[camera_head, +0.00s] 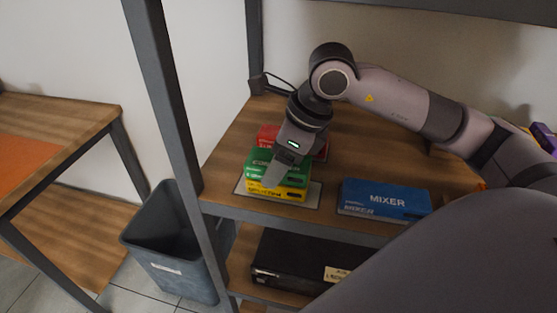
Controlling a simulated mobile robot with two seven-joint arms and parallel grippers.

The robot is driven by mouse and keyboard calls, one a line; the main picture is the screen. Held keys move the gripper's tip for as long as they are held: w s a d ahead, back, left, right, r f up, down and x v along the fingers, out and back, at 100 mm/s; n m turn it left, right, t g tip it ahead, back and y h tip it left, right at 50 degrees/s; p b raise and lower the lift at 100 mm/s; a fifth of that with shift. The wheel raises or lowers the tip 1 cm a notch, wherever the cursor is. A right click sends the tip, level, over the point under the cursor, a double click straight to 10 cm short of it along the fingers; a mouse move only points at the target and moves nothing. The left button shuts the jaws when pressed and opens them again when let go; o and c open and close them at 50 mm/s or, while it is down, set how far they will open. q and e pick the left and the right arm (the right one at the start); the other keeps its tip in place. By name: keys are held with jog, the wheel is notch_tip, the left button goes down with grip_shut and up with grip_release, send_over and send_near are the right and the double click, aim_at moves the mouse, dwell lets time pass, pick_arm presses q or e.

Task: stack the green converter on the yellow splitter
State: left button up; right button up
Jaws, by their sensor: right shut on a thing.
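The green converter box (258,168) is directly above the yellow splitter box (277,191) on the wooden shelf. I cannot tell whether the two boxes touch fully, as the gripper hides part of them. My right gripper (277,176) reaches down from above and is shut on the green converter, a finger covering part of its front. The yellow splitter lies on a pale mat (314,196) near the shelf's front edge. My left gripper is not in view.
A red box (267,132) stands just behind the green converter. A blue mixer box (383,200) lies to the right. A black device (290,262) sits on the lower shelf. A dark upright post (172,110) stands left, with a grey bin (168,235) beyond it.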

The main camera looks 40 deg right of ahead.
jog(key=o, duration=1.3)
jog(key=shift+c, duration=0.2)
jog(key=shift+v, duration=3.6)
